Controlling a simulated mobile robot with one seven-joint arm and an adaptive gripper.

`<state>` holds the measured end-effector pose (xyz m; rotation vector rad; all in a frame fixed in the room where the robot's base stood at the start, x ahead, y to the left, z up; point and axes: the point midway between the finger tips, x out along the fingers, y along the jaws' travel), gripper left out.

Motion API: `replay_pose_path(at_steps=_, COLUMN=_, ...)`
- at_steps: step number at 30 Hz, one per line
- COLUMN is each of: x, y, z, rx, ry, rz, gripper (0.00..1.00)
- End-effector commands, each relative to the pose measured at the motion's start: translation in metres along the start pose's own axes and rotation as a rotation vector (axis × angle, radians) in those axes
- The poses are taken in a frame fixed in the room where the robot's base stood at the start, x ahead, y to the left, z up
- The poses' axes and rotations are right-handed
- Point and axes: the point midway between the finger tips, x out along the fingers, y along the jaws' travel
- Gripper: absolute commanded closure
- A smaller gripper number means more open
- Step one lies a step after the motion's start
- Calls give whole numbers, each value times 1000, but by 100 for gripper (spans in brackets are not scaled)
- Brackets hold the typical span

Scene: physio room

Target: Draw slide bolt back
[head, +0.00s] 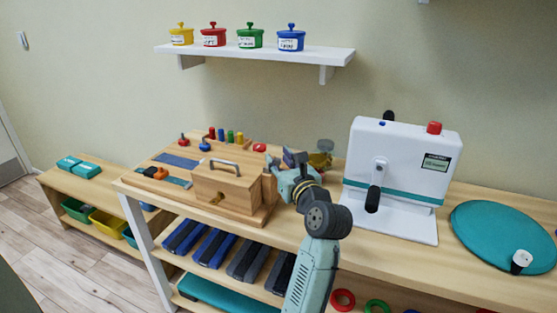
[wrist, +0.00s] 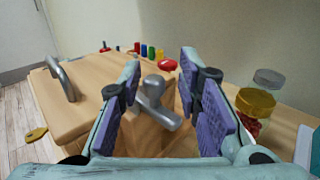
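The slide bolt (wrist: 160,112) is a grey metal bar with a round knob on the side of the wooden box (wrist: 75,105). In the wrist view it lies between my gripper's (wrist: 161,72) two purple-padded fingers, with space visible on both sides of the knob. The fingers are spread and hold nothing. In the head view my gripper (head: 292,160) is at the right side of the wooden box (head: 222,190), and the arm and gripper hide the bolt there.
The box stands on a wooden activity board (head: 140,183) with coloured pegs. A gold-lidded jar (wrist: 255,102) stands close to the right finger. A white machine (head: 395,165) with a crank stands farther right. A shelf (head: 255,53) with coloured pots hangs above.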

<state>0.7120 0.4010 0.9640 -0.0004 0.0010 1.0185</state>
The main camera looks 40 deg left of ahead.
Motion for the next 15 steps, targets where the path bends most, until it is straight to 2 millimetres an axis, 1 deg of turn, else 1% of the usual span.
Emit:
replay_pose_path(at_steps=10, x=-1, y=1, z=1, rx=0, ry=-1, rz=2, gripper=65)
replay_pose_path(at_steps=13, x=-10, y=0, z=0, rx=-1, ry=0, rz=1, gripper=65)
replay_pose_path(at_steps=15, x=-21, y=0, z=0, rx=-1, ry=-1, rz=0, gripper=65)
